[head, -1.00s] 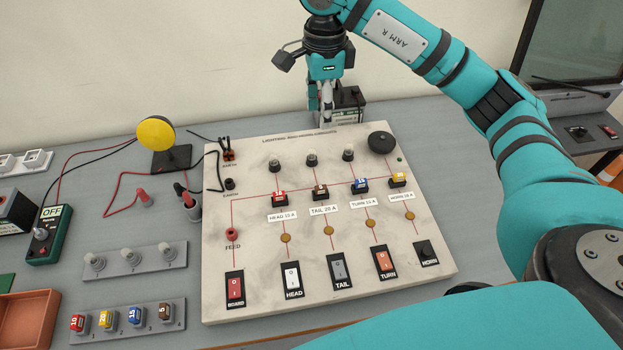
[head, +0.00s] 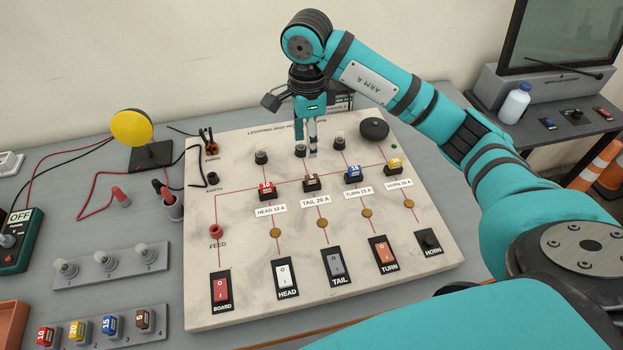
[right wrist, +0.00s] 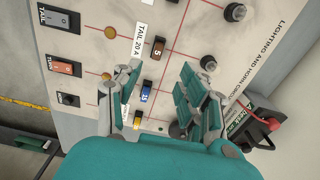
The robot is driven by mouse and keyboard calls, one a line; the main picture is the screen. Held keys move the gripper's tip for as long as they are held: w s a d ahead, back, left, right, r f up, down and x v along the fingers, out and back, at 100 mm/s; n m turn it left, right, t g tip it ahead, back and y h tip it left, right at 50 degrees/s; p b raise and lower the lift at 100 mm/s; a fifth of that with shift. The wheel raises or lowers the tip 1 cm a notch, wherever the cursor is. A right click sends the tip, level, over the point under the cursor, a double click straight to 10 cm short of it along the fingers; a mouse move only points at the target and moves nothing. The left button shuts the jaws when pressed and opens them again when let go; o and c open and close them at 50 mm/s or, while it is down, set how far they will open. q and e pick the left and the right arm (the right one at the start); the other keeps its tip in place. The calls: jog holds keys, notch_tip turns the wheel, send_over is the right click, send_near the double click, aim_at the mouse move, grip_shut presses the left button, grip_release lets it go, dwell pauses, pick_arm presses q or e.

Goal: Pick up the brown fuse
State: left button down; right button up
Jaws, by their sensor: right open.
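A brown fuse (head: 311,184) sits in the TAIL 20 A holder on the light board (head: 240,247). It also shows in the right wrist view (right wrist: 158,47), marked 5. Another brown fuse (head: 145,318) stands in slot 4 of the fuse rack at the lower left. My right gripper (head: 306,148) is open and empty, pointing down above the board, just behind the TAIL fuse in the head view. In the right wrist view its fingers (right wrist: 161,72) are spread, with the brown fuse beyond them. My left gripper is not in view.
Red (head: 266,191), blue (head: 353,176) and yellow (head: 393,167) fuses sit beside the TAIL fuse. Bulbs and a black horn (head: 374,129) stand on the board behind them. A bulb rack (head: 125,265) and a yellow lamp (head: 132,127) are at the left.

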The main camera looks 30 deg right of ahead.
jog(key=p, duration=0.1)
send_over(312, 176)
jog(key=f, duration=0.4)
jog(key=shift+w+a+f, duration=0.1)
jog(key=shift+a+f, duration=0.2)
jog(key=shift+f, duration=0.65)
jog(key=shift+f+p, duration=0.35)
jog(key=shift+p, duration=0.2)
jog(key=f, duration=0.1)
jog(key=f+p, duration=0.1)
jog(key=f, duration=0.1)
jog(key=shift+s+d+f+p, duration=0.2)
jog(key=shift+d+f+p, duration=0.05)
jog(key=shift+f+p, duration=0.15)
jog(key=shift+f, duration=0.4)
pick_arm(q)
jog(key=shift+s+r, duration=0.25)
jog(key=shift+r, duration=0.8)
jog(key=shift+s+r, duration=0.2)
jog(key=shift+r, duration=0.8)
pick_arm(e)
grip_shut()
